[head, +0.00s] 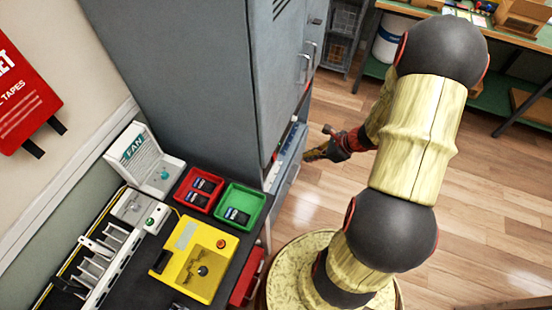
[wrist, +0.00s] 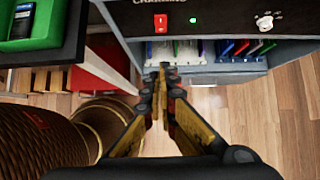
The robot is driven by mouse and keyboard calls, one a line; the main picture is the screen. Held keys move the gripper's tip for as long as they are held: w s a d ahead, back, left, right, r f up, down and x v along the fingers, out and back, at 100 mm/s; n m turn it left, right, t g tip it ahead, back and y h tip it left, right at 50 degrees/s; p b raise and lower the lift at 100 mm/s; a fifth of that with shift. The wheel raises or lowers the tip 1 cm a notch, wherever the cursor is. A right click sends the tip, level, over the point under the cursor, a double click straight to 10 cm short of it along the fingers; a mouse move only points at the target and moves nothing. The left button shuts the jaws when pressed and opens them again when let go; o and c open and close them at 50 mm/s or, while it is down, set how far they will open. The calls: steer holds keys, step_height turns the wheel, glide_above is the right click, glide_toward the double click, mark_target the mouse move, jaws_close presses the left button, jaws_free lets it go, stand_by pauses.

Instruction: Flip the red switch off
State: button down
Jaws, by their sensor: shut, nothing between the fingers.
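The red switch (wrist: 161,22) is a small red rocker with a white mark, set in the dark panel (wrist: 225,22) at the top of the wrist view. My gripper (wrist: 163,72) is shut and empty. In the wrist view its fingertips lie below the switch, apart from it, in front of the open bay under the panel. In the head view my gripper (head: 312,155) is beside the lower part of the grey cabinet (head: 190,75). The switch cannot be made out in the head view.
A lit green lamp (wrist: 193,20) and a white knob (wrist: 264,22) share the panel. The bay below holds several coloured upright items. A dark bench with a green tray (head: 252,225), red tray (head: 188,203) and yellow box (head: 180,278) stands left. Wooden floor lies open to the right.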

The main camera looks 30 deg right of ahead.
mark_target(274, 157)
steer(key=w+a+r+b+x, duration=0.1)
steer(key=b+x, duration=0.3)
steer(key=x, duration=0.8)
steer(key=shift+w+a, duration=0.35)
steer(key=shift+w, duration=0.25)
steer(key=b, duration=0.2)
steer(key=shift+w+a+f+t+y+b, duration=0.2)
steer(key=shift+w+t+y+b, duration=0.1)
steer(key=shift+t, duration=0.1)
steer(key=shift+r, duration=0.15)
